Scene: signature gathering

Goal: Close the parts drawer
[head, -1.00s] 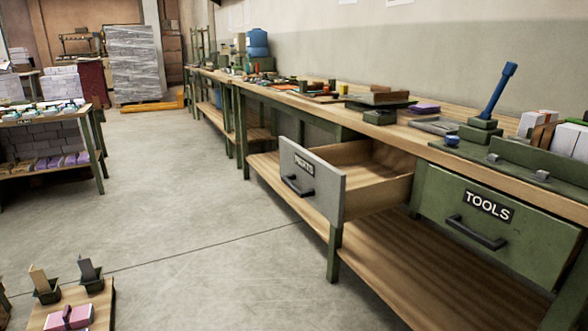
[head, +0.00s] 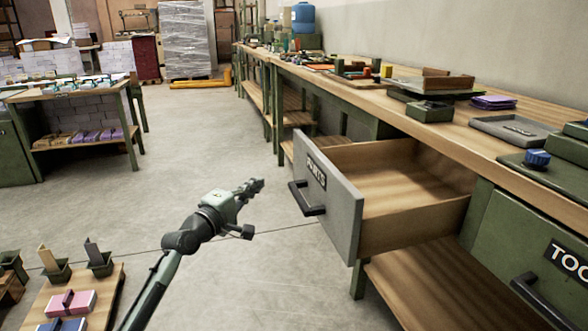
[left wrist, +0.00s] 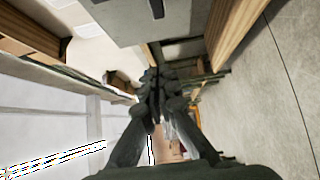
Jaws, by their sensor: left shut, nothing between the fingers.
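The parts drawer (head: 335,205) is pulled well out of the workbench in the head view. It has a grey front labelled PARTS, a black bar handle (head: 306,198) and an empty-looking wooden inside. My left gripper (head: 256,186) is shut and empty, in the air to the left of the drawer front and apart from the handle. The left wrist view shows its closed fingers (left wrist: 154,80), with a grey panel and dark handle, likely the drawer front (left wrist: 118,18), at the top. My right gripper is not in view.
The workbench (head: 450,125) runs along the right wall with tools and trays on top. The TOOLS drawer (head: 520,255) beside it is shut. A low table (head: 100,300) with pink and blue items stands at lower left. The concrete floor between is clear.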

